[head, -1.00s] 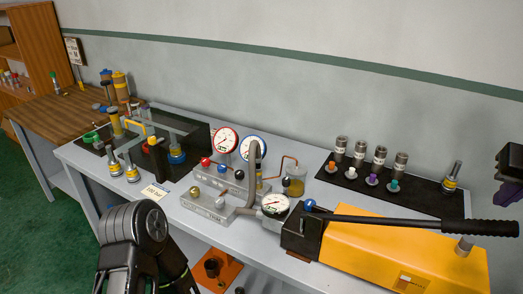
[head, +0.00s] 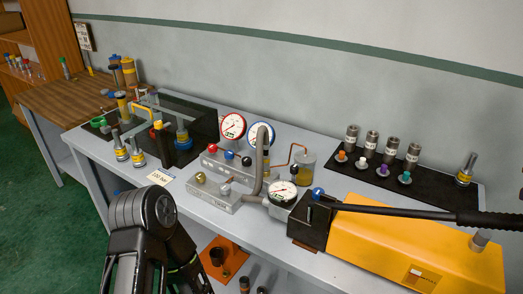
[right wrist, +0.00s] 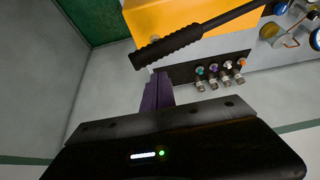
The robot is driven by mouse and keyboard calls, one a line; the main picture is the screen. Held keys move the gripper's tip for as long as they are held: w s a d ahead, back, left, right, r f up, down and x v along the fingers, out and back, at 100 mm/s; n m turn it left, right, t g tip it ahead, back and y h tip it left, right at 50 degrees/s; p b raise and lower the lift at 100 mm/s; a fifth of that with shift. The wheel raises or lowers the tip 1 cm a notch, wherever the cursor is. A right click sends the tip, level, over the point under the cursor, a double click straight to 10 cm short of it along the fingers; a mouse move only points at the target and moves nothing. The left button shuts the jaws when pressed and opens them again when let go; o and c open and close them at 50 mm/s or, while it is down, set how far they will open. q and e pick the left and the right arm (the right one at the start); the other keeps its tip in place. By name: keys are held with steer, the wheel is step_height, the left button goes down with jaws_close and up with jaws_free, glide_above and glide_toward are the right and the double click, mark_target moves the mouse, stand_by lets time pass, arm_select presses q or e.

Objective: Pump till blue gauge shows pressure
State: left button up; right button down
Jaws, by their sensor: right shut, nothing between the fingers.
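The yellow hand pump (head: 400,245) sits at the front right of the bench. Its long black lever (head: 400,209) lies low, pointing right, and its ribbed grip also shows in the right wrist view (right wrist: 172,46). The blue-rimmed gauge (head: 261,132) stands on the manifold; its needle is too small to read. My right gripper (right wrist: 158,74) is shut and empty, its purple fingers close to the grip's end in the right wrist view; I cannot tell whether they touch. My left gripper is not in view.
A red-rimmed gauge (head: 233,126) stands left of the blue one, and a small gauge (head: 283,193) sits by the pump. Grey manifold blocks (head: 213,195) have coloured knobs. Several metal couplings (head: 372,144) stand on a black mat behind the pump. A dark open-topped box (head: 205,125) is further left.

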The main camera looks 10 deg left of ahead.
steer(key=b, duration=0.3)
glide_above(517, 232)
steer(key=a, duration=0.2)
steer(key=shift+w+d+f, duration=0.15)
steer(key=shift+f, duration=0.95)
steer(key=shift+w+d+f, duration=0.1)
steer(key=shift+w+f, duration=0.05)
steer(key=shift+f, duration=0.9)
steer(key=shift+f, duration=0.1)
steer(key=shift+s+d+f+b, duration=0.1)
steer(key=shift+d+f+b, duration=0.15)
steer(key=shift+f+b, duration=0.55)
steer(key=shift+s+d+f+b, duration=0.1)
steer(key=shift+d+f+b, duration=0.15)
steer(key=shift+f+b, duration=0.6)
steer(key=shift+s+d+f+b, duration=0.1)
steer(key=shift+d+f+b, duration=0.15)
steer(key=shift+f+b, duration=0.55)
steer(key=shift+f, duration=0.2)
